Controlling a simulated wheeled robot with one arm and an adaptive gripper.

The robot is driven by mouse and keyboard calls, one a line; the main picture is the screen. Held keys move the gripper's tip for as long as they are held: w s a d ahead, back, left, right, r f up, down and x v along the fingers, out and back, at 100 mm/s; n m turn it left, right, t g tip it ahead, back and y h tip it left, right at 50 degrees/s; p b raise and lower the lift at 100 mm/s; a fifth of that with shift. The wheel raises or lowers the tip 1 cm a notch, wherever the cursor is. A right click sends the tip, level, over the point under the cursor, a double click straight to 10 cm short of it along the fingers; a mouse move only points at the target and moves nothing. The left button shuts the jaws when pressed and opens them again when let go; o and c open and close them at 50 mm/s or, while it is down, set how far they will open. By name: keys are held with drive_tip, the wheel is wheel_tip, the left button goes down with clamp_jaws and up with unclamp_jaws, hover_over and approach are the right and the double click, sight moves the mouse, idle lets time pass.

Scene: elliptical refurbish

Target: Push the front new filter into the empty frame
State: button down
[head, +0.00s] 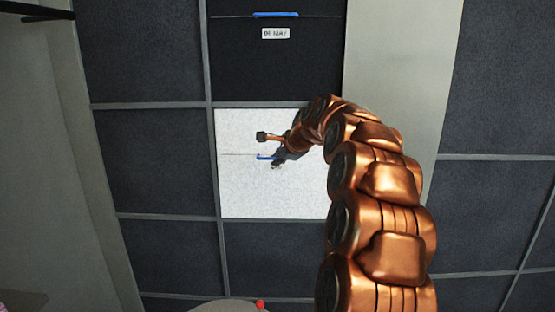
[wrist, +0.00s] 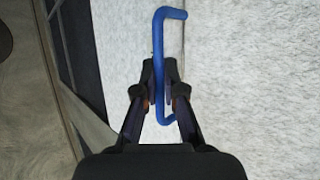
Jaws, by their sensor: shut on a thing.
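The white new filter (head: 245,192) shows in the head view as a pale speckled panel within the grid, and its surface also fills the right of the wrist view (wrist: 250,80). I cannot tell how deep it sits in its frame (head: 217,165). Its blue handle (head: 265,157) also shows in the wrist view (wrist: 157,40). My gripper (head: 277,158) is shut on this handle, with a dark finger on each side of it in the wrist view (wrist: 160,75). The arm hides the filter's right part.
Above is a dark panel (head: 240,65) with a label (head: 276,33) and a blue handle (head: 276,14). Other dark filters (head: 155,155) fill the grid around. A plain beige panel (head: 395,60) stands at the upper right. A small red object (head: 260,304) shows at the bottom edge.

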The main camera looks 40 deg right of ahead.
drive_tip(key=shift+w+d+r, duration=0.1)
drive_tip(key=shift+w+d, duration=0.1)
drive_tip(key=shift+w, duration=0.05)
idle(0.3)
drive_tip(key=c, duration=1.2)
unclamp_jaws()
drive_tip(key=shift+o, duration=0.4)
drive_tip(key=o, duration=1.1)
drive_tip(key=shift+s+r, duration=0.15)
drive_tip(key=shift+s, duration=0.05)
drive_tip(key=shift+p+v, duration=1)
drive_tip(key=shift+v, duration=3.75)
drive_tip(key=shift+a, duration=0.1)
